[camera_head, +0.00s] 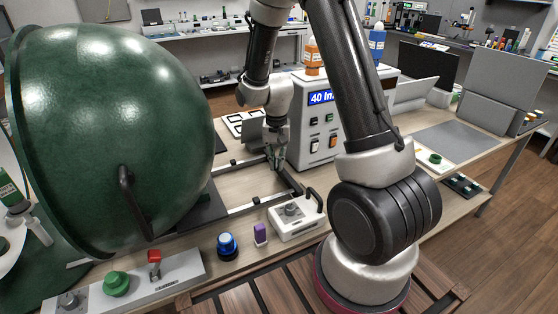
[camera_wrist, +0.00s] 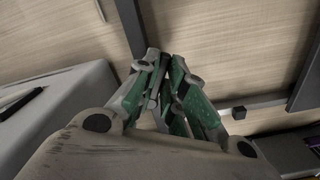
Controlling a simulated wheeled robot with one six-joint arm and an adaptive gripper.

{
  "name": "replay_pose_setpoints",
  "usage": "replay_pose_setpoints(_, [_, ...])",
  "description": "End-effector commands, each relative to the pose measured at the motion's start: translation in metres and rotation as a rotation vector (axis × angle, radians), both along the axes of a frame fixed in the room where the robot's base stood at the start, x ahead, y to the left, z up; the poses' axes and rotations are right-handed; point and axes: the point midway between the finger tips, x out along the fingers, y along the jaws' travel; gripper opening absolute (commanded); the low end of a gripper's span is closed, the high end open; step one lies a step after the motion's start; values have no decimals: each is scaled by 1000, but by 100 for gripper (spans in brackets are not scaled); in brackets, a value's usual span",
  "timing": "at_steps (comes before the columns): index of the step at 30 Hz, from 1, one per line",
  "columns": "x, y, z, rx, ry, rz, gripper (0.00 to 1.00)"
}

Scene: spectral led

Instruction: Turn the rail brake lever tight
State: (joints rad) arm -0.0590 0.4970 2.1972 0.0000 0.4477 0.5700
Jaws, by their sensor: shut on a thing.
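My gripper (camera_head: 277,158) points down at the dark rail on the bench, beside the instrument box. Its green-padded fingers also show in the wrist view (camera_wrist: 163,62), closed close together on something small. The fingers hide most of what they hold; it sits at the rail, where the rail brake lever would be, but its shape and angle cannot be made out. The dark rail (camera_head: 290,182) runs past the fingertips, and in the wrist view the rail (camera_wrist: 133,24) goes up from them.
A large green sphere (camera_head: 110,130) fills the left. The instrument box (camera_head: 318,130) stands right of my gripper. A white box with a knob (camera_head: 293,222), a blue button (camera_head: 227,244), a purple block (camera_head: 260,233) and a switch console (camera_head: 165,281) line the front edge.

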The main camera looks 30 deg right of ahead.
Motion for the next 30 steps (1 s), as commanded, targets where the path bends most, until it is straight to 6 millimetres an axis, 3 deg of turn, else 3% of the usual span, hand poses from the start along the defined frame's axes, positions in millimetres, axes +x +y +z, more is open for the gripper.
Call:
replay_pose_setpoints(9, [2, 4, 0, 0, 0, -105, 0])
replay_pose_setpoints(23, [3, 4, 0, 1, 0, -122, 0])
replay_pose_setpoints(24, [3, 4, 0, 1, 0, -121, 19])
replay_pose_setpoints(26, [3, 4, 0, 1, 0, -121, 30])
replay_pose_setpoints(30, [3, 4, 0, 1, 0, -120, 33])
